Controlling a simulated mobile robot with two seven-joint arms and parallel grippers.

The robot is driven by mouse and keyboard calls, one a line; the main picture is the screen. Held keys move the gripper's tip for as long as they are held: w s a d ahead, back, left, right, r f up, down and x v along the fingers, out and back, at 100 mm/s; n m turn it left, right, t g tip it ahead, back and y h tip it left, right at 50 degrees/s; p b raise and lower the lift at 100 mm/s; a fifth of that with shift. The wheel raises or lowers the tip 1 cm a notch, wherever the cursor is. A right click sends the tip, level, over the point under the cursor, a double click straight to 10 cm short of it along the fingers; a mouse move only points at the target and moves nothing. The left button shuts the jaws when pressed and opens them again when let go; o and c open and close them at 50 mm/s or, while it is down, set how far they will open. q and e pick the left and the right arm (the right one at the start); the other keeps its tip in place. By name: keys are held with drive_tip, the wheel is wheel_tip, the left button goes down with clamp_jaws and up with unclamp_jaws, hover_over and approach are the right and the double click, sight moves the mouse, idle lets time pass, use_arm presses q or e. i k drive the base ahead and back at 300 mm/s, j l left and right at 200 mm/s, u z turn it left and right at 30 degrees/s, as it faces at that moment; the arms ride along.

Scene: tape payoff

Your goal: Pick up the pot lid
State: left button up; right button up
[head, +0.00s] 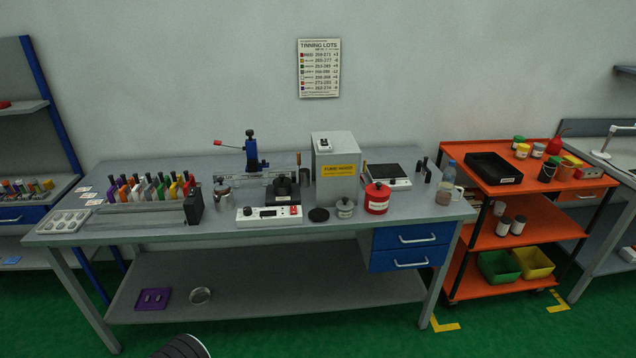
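A flat, round black disc (318,214), which looks like the pot lid, lies on the grey workbench (225,226) near its front edge. A small dark pot (282,190) stands behind and left of it, on a unit with a white label. A white control box (269,215) with a display is just left of the disc. A small metal jar (345,208) is close on its right. Neither of my grippers is in view.
A red canister (377,198) and a grey box with a yellow label (336,168) stand right of and behind the disc. A balance beam, a rack of coloured-handled tools (150,188) and a scale (387,176) share the bench. An orange cart (518,206) stands to the right.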

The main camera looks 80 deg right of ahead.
sight(281, 182)
drive_tip(key=z, duration=2.65)
drive_tip(key=i+u, duration=0.2)
drive_tip(key=i, duration=0.35)
